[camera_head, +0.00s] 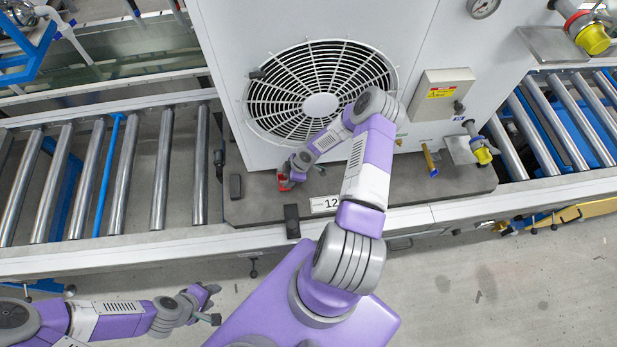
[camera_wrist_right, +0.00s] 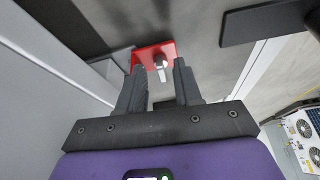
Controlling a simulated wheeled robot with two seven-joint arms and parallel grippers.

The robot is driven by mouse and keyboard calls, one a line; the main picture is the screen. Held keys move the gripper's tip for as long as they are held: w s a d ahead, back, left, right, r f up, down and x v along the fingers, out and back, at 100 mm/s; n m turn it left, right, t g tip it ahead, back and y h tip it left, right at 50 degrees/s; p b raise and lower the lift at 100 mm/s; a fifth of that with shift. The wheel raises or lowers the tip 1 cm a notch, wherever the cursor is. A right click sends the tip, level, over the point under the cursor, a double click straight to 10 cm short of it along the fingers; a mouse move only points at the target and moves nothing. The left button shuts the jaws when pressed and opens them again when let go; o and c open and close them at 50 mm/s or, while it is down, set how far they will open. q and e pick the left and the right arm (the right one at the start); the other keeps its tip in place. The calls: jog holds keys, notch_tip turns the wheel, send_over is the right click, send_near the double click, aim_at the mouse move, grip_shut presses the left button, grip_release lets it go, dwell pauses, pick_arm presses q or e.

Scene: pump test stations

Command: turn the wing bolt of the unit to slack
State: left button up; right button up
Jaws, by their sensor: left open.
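The unit is a large white cabinet (camera_head: 225,75) with a round fan grille, standing on a grey base plate (camera_head: 400,185). A small red bracket (camera_head: 283,180) sits at the cabinet's lower front edge. In the right wrist view the red bracket (camera_wrist_right: 148,54) carries a silver bolt-like piece (camera_wrist_right: 161,72); its wing shape is not clear. My right gripper (camera_wrist_right: 161,76) is open, with its fingers on either side of the silver piece and visible gaps between. In the head view my right gripper is partly hidden by its wrist. My left gripper (camera_head: 212,302) is open and empty, over the floor.
Roller conveyors (camera_head: 120,170) run left and right of the base plate. A plate marked 12 (camera_head: 325,204) and a black block (camera_head: 291,221) are at the front edge. A grey box (camera_head: 440,95) and a yellow-handled valve (camera_head: 429,160) are on the right. The floor in front is clear.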

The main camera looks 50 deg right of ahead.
jog(key=s+d, duration=0.7)
jog(key=s, duration=0.1)
jog(key=shift+d, duration=0.4)
jog(key=shift+f, duration=0.1)
jog(key=shift+m+y, duration=0.6)
jog(key=shift+y, duration=0.3)
jog(key=w+a, duration=0.1)
jog(key=a, duration=0.2)
jog(key=w+a, duration=0.1)
jog(key=a, duration=0.2)
jog(key=w+a+r+b, duration=0.1)
jog(key=w+a, duration=0.1)
jog(key=a, duration=0.5)
jog(key=a+m, duration=0.1)
jog(key=a, duration=0.2)
jog(key=a+r+m+y, duration=0.1)
jog(key=a, duration=0.3)
jog(key=shift+w+r+g, duration=0.1)
jog(key=shift+w+g, duration=0.2)
jog(key=shift+w, duration=0.1)
jog(key=s+a+r+m+g+h+b, duration=0.1)
jog(key=s+a+r+m+g+b, duration=0.1)
jog(key=s+a+m, duration=0.6)
jog(key=s+a, duration=0.1)
jog(key=a, duration=0.4)
jog(key=shift+a+r+h, duration=0.2)
jog(key=shift+r+h, duration=0.1)
jog(key=shift+r, duration=0.05)
jog(key=shift+d, duration=0.15)
